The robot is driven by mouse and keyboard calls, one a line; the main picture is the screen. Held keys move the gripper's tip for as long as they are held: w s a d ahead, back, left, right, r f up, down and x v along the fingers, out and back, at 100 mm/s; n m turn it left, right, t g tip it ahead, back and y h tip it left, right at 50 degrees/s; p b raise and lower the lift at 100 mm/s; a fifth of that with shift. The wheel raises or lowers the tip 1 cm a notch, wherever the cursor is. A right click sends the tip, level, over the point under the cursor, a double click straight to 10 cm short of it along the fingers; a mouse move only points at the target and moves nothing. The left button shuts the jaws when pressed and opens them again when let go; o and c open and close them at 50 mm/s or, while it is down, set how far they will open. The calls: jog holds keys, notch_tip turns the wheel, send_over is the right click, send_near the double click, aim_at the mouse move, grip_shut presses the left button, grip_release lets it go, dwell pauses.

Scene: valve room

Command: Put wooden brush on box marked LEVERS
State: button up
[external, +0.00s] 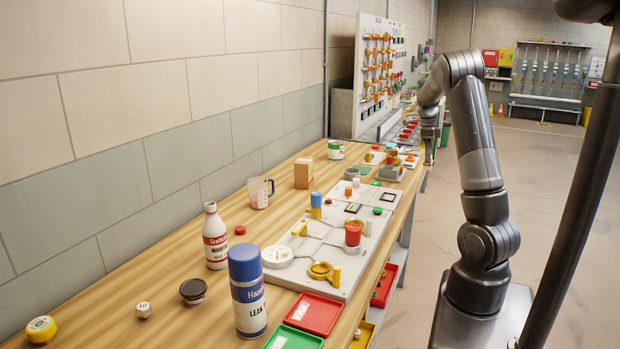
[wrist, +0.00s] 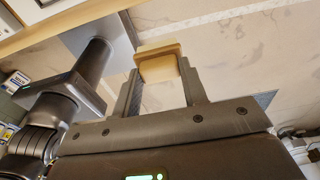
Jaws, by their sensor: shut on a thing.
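In the wrist view my gripper (wrist: 160,78) is shut on a tan, wood-coloured block with a paler lower part (wrist: 158,64), which looks like the wooden brush. In the external view my gripper (external: 429,148) hangs beside the bench's right edge, toward its far part; the held piece cannot be made out there. I cannot read LEVERS on any box.
A red bin (external: 390,279) sits below the bench edge. The floor (external: 540,220) at right has free room.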

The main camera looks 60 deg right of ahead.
jog(key=shift+s+r, duration=0.2)
jog(key=shift+s, duration=0.1)
jog(key=w+a+r+n+t, duration=0.1)
jog(key=w+a+r+n, duration=0.25)
jog(key=w+n, duration=0.7)
jog(key=w+a+r+n+t+h, duration=0.1)
jog(key=w+a+r+n, duration=0.45)
jog(key=w, duration=0.85)
jog(key=w+a+r+n, duration=0.1)
jog(key=w+r+n, duration=0.1)
jog(key=w+n, duration=1)
jog(key=m, duration=0.1)
send_over(301, 162)
notch_tip(301, 162, down, 7)
jog(key=shift+s+a+f, duration=0.1)
jog(key=shift+a+f, duration=0.05)
jog(key=shift+f, duration=0.8)
jog(key=shift+a+f, duration=0.1)
jog(key=shift+f, duration=0.85)
jog(key=shift+f, duration=0.15)
jog(key=o, duration=1)
